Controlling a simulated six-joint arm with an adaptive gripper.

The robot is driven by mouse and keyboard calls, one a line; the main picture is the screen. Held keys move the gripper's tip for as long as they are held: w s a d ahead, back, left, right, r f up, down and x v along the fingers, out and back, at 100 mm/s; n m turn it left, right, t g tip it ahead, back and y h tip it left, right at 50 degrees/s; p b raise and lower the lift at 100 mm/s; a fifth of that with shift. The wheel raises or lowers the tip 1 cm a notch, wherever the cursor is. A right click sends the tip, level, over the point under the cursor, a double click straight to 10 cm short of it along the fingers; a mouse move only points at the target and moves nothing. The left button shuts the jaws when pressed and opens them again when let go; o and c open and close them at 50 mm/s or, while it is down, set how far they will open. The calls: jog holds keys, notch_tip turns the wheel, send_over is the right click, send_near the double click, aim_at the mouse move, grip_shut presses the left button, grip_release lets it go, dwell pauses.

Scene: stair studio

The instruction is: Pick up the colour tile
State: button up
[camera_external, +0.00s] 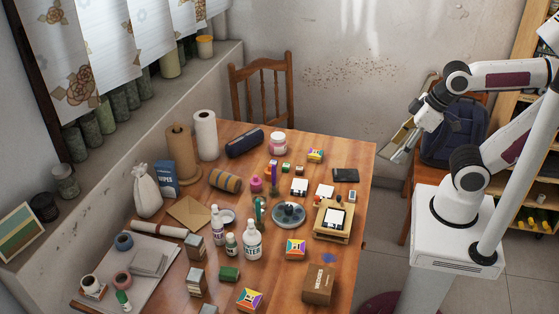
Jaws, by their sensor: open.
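Several small multicoloured square pieces lie on the wooden table. One colour tile (296,249) is right of the middle, another colour tile (249,298) is at the front edge, and a smaller one (315,155) is at the back. I cannot tell which is the tile named in the task, or how thick each is. My gripper (398,150) is open and held in the air off the table's right side, near a blue backpack. It is apart from all the pieces, and its fingertips are small in view.
The table (345,270) is crowded with bottles (252,240), a brown box (319,284), a wooden stand (333,220), a round grey dish (288,213) and paper rolls (205,135). A blue backpack (455,132) sits on a chair at right. The table's right edge strip is fairly clear.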

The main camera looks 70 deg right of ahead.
jog(key=f, duration=0.1)
jog(key=m+g, duration=0.5)
jog(key=m, duration=0.9)
send_over(298, 244)
jog(key=f, duration=2.2)
jog(key=shift+s+d+f, duration=0.1)
jog(key=shift+s+d, duration=0.15)
jog(key=shift+s, duration=0.1)
jog(key=shift+w+a+m, duration=0.1)
jog(key=shift+w+m, duration=0.15)
jog(key=shift+m, duration=0.05)
jog(key=shift+w+m, duration=0.1)
jog(key=shift+m, duration=0.9)
jog(key=shift+f, duration=1.15)
